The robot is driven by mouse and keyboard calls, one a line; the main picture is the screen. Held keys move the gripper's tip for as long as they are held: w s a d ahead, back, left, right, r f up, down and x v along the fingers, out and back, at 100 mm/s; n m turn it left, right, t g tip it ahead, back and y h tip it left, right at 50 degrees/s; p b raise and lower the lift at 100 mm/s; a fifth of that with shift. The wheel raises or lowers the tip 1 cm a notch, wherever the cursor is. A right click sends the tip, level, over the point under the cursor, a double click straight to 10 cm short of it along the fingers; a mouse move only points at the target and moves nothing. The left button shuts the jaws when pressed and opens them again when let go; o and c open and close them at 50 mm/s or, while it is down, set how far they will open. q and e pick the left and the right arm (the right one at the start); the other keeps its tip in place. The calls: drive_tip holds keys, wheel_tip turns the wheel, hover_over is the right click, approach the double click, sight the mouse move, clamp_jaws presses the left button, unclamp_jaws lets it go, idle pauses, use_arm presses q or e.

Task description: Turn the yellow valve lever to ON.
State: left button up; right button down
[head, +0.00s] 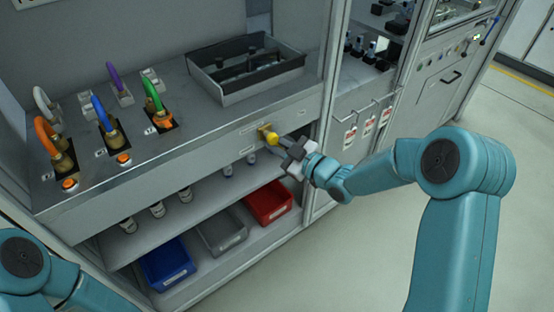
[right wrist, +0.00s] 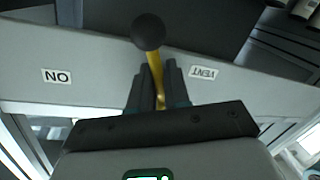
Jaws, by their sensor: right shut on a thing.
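The yellow valve lever (head: 267,131) sticks out from the front edge of the grey workbench (head: 188,128), left of my right gripper (head: 286,146). In the right wrist view the lever (right wrist: 154,68) is a yellow bar with a dark round knob. It stands between the two fingers of my right gripper (right wrist: 155,88), which is shut on it. My left gripper is out of view; only part of my left arm shows at the lower left.
Several coloured hoses, such as a green one (head: 153,95), stand on the bench beside orange buttons. A grey tray (head: 225,98) sits at the back. Blue (head: 168,265), grey (head: 222,232) and red (head: 268,203) bins rest on the lower shelf. Open floor lies at the right.

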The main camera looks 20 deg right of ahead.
sight(275, 127)
drive_tip(key=n+b, duration=0.3)
drive_tip(key=b, duration=0.1)
drive_tip(key=d+r+n+h+b, duration=0.1)
drive_tip(key=n+b, duration=0.1)
drive_tip(key=b, duration=0.2)
drive_tip(key=r+n+h+b, duration=0.1)
drive_tip(key=n+b, duration=0.2)
drive_tip(key=b, duration=0.1)
drive_tip(key=shift+w+d+n, duration=0.3)
drive_tip(key=shift+d, duration=0.05)
drive_tip(key=n+b, duration=0.1)
drive_tip(key=b, duration=0.1)
drive_tip(key=shift+r+n+h+b, duration=0.4)
drive_tip(key=shift+r, duration=0.2)
drive_tip(key=shift+d+n+b, duration=0.1)
drive_tip(key=shift+n+b, duration=0.2)
drive_tip(key=c, duration=1.3)
unclamp_jaws()
drive_tip(key=shift+r, duration=0.1)
